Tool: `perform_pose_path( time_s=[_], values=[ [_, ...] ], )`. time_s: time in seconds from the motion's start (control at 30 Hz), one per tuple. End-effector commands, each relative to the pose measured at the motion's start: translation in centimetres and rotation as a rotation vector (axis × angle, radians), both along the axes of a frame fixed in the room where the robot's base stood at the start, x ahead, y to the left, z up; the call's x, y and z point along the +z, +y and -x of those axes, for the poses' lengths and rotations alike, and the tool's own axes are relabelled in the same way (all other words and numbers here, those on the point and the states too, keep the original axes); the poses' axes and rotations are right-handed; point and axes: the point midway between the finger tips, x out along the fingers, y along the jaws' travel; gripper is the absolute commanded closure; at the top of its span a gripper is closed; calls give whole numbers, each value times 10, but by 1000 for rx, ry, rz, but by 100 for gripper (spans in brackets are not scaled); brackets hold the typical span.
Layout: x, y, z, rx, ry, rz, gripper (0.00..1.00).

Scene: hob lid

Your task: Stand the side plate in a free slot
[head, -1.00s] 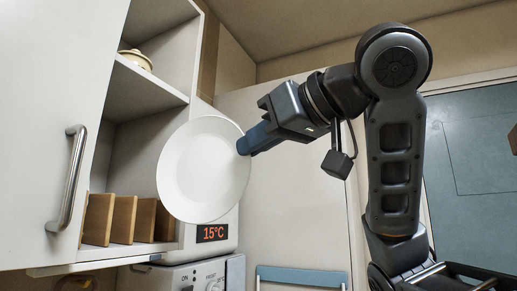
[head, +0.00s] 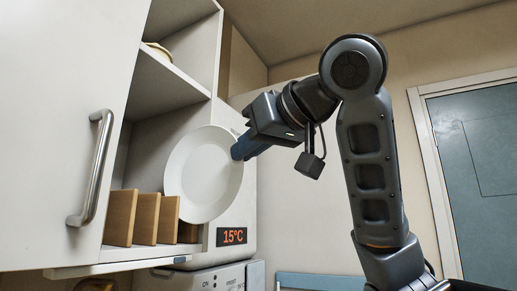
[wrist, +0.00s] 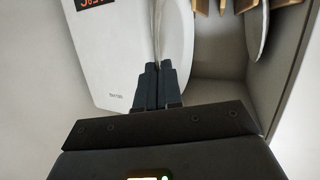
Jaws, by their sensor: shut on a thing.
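The side plate (head: 203,175) is a plain white round plate, held upright in the air in front of the cupboard opening. My gripper (head: 238,152) is shut on its right edge in the head view. In the wrist view the plate (wrist: 174,30) shows nearly edge-on beyond my closed fingertips (wrist: 159,72). The rack's upright wooden dividers (head: 145,219) stand on the cupboard's lower shelf, left of the plate. The plate covers the rack's right end in the head view. The wrist view shows divider tops and a pale disc (wrist: 263,28) standing beside them.
The open cupboard door (head: 60,130) with its metal handle (head: 92,170) is at left. A shelf (head: 168,80) with a pale bowl (head: 158,50) is above. A white appliance (head: 236,215) reading 15°C stands right of the cupboard.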

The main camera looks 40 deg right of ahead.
Motion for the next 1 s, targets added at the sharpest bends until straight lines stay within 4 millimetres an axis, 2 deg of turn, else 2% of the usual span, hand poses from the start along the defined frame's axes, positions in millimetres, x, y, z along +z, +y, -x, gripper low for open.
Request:
perform_pose_path(
  time_s=[1.0],
  values=[
    [-3,23,-70,0,1,0,100]
  ],
)
